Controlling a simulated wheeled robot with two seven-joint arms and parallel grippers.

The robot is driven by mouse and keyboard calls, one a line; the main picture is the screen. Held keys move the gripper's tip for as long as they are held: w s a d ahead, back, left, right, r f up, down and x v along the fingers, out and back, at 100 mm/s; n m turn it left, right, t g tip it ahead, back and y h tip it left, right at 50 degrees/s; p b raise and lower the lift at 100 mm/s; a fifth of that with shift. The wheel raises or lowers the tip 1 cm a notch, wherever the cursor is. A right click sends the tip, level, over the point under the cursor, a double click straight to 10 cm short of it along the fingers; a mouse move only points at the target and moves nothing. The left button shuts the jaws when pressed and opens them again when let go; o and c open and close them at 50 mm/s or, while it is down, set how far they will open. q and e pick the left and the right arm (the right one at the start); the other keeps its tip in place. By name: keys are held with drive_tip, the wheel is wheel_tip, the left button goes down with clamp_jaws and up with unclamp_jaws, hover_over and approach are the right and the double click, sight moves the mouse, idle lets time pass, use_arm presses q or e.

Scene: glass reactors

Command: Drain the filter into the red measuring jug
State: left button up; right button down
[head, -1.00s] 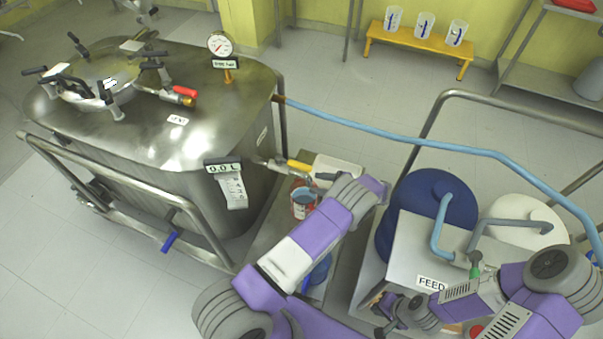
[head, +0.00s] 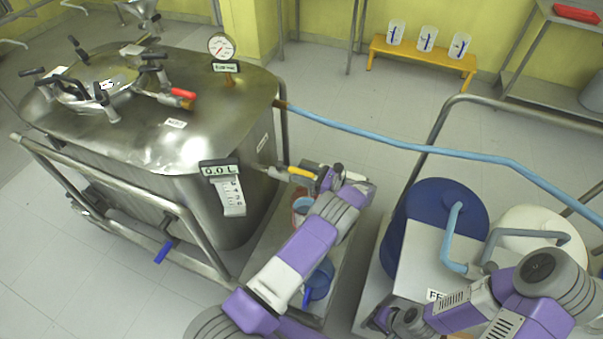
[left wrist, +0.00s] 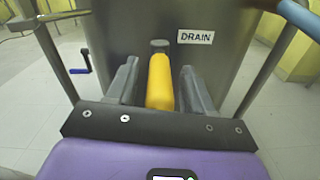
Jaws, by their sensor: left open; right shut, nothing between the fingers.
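The steel filter vessel (head: 215,125) stands at the left, with its readout (head: 218,170) showing 0.0 L. Its drain valve has a yellow handle (head: 300,172), which points out from the vessel's side. In the left wrist view the yellow handle (left wrist: 160,82) lies between my open left fingers, beside the DRAIN label (left wrist: 196,37). My left gripper (head: 322,180) is at the handle, not closed on it. The red measuring jug (head: 300,206) stands below the valve, partly hidden by my left arm. My right gripper (head: 382,318) is shut and empty at the lower right.
A blue jug (head: 320,279) stands on the low stand (head: 258,268) nearer me. A blue drum (head: 432,205) and a white drum (head: 530,232) are at the right. A blue hose (head: 400,143) crosses behind. Several clear jugs stand on a yellow bench (head: 420,53).

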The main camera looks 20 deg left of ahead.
use_arm(q)
drive_tip(key=shift+a, duration=0.3)
clamp_jaws()
idle(0.3)
